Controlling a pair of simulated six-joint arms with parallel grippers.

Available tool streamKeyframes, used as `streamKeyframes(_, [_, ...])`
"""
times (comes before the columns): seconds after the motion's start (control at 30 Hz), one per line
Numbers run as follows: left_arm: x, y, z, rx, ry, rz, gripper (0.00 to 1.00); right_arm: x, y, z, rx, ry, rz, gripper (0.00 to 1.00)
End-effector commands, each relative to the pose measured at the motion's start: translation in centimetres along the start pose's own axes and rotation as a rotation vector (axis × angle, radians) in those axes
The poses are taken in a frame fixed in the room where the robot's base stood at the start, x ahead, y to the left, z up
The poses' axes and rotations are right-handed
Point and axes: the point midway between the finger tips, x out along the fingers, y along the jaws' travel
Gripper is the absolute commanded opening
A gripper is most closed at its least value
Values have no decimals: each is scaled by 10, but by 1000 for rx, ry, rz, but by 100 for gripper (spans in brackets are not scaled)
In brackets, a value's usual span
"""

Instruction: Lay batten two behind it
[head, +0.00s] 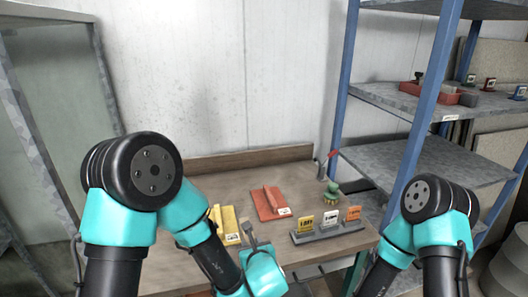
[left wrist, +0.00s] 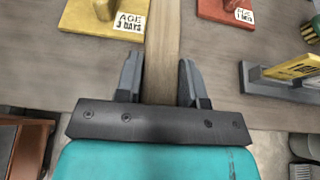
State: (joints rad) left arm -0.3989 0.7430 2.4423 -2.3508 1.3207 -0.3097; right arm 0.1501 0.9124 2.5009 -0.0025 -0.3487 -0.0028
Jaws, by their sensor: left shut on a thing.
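A pale wooden batten (left wrist: 164,45) runs lengthwise away from my left gripper in the left wrist view, between a yellow panel and a red panel. My left gripper (left wrist: 162,75) is shut on it, with one dark finger on each side. In the head view my left gripper (head: 250,238) is over the front of the wooden bench (head: 215,182), and the batten cannot be made out there. My right arm stands at the right, and its gripper is not visible. I cannot tell which batten is number two.
A yellow panel (head: 226,222) labelled "AGE 3 DAYS" and a red panel (head: 268,203) lie on the bench. A grey rack (head: 330,232) with three coloured cards stands at front right. A green object (head: 332,192) is behind it. Blue-posted shelving (head: 385,165) stands at right.

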Motion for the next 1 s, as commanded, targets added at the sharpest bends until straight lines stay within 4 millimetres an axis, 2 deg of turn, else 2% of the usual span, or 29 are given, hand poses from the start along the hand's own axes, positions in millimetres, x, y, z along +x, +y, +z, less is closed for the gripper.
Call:
streamKeyframes(0.03, [14, 4, 5, -4, -1, 8, 7, 0, 0, 0, 0, 0, 0, 61])
streamKeyframes(0.1, [30, 8, 12, -5, -3, 12, 7, 0, 0, 0, 0, 0, 0, 61])
streamKeyframes(0.2, [46, 14, 18, -3, -6, 16, 7, 0, 0, 0, 0, 0, 0, 61])
streamKeyframes(0.3, [53, 16, 21, 1, -6, 16, 7, 0, 0, 0, 0, 0, 0, 61])
streamKeyframes(1.0, [53, 16, 21, 1, -7, 16, 7, 0, 0, 0, 0, 0, 0, 61])
